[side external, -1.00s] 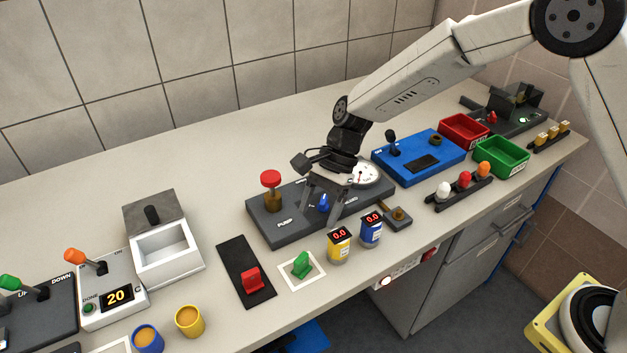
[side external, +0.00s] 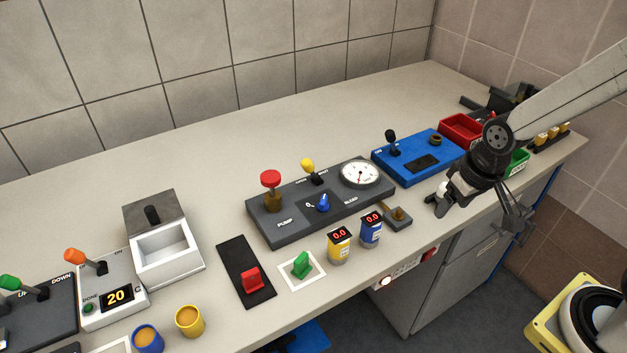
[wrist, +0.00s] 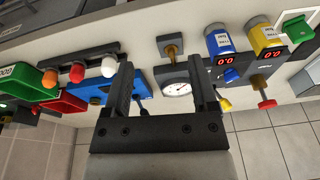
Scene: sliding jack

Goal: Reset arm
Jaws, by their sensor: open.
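My gripper (side external: 515,226) is open and empty. In the side view it hangs at the bench's front edge on the right, in front of the rack of coloured pegs, and hides most of that rack. In the wrist view my gripper's two fingers (wrist: 161,90) are spread, with the dial gauge and part of the blue box showing between and behind them. The dark pump panel (side external: 290,225) with red knob (side external: 271,179), yellow lever (side external: 308,166), blue bleed knob (side external: 323,203) and round gauge (side external: 361,173) stands clear of my gripper.
The blue box (side external: 417,160), red bin (side external: 462,128) and partly hidden green bin (side external: 518,161) stand near my arm. Yellow (side external: 339,246) and blue (side external: 371,231) canisters read 0.0. The bench's back strip is clear.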

